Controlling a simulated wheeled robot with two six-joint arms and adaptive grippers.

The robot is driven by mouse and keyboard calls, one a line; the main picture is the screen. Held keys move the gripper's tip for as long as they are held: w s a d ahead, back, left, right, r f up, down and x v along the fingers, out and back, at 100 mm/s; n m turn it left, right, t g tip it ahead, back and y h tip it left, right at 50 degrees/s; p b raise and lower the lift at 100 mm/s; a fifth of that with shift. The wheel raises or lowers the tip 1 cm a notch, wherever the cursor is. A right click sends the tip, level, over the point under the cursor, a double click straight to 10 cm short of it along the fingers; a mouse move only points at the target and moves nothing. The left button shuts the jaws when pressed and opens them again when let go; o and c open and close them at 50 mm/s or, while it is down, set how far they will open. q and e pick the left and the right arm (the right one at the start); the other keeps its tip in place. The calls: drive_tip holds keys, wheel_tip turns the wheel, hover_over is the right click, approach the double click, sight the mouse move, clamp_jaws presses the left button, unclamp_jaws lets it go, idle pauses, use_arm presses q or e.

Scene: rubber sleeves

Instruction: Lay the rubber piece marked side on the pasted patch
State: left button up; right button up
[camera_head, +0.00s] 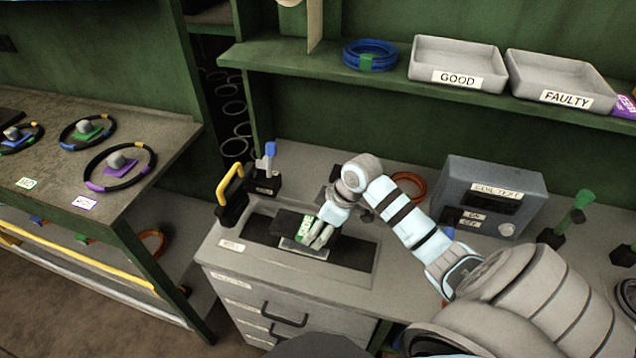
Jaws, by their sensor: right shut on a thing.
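My right gripper (320,236) is over the dark recessed strip (352,256) in the top of the grey bench unit. Its fingers are shut on a small black rubber piece (287,221) with a green and white mark at its right end, beside the fingers. A pale flat plate (299,249) shows just below the piece and the fingertips. I cannot tell whether the piece touches it. The pasted patch cannot be made out; the piece and fingers may cover it. My left gripper is not in view.
A yellow-handled tool (231,186) and a blue-topped lever (268,165) stand left of the recess. A grey tester box (492,197) stands at right, an orange ring (410,187) behind my arm. The GOOD tray (457,62) and FAULTY tray (560,80) are on the shelf.

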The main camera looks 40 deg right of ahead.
wheel_tip(320, 180, down, 4)
drive_tip(key=shift+f+b, duration=0.15)
drive_tip(key=shift+b, duration=0.2)
drive_tip(key=shift+d, duration=0.1)
drive_tip(key=o, duration=1.5)
drive_tip(key=p+v, duration=0.2)
drive_tip(key=v, duration=1)
